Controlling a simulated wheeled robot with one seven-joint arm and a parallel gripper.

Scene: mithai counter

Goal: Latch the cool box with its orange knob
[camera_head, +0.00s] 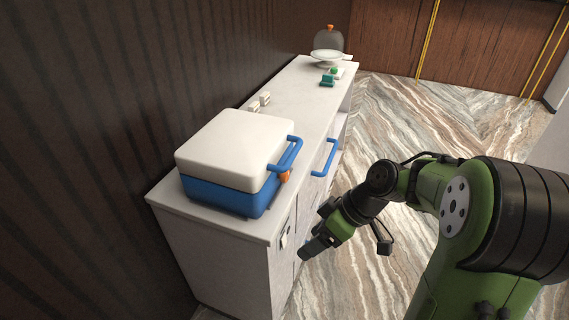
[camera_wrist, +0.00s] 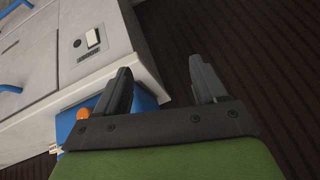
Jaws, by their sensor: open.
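The cool box (camera_head: 232,160) has a blue body and a white lid, and it stands on the near end of the white counter. The lid looks closed. A blue handle (camera_head: 287,153) is on its front side, and the orange knob (camera_head: 284,176) is just below the handle. In the wrist view the orange knob (camera_wrist: 83,113) shows beside the blue body (camera_wrist: 66,124), partly hidden by my gripper. My gripper (camera_head: 304,255) is open and empty, in front of the counter and lower than the box, apart from the knob. Its two fingers (camera_wrist: 163,85) show apart in the wrist view.
The white counter (camera_head: 312,95) runs along a dark ribbed wall. A glass dome on a stand (camera_head: 327,47), a green and teal item (camera_head: 329,77) and small pale blocks (camera_head: 260,102) stand farther back. A blue bar handle (camera_head: 324,156) projects from the counter front. The marbled floor is clear.

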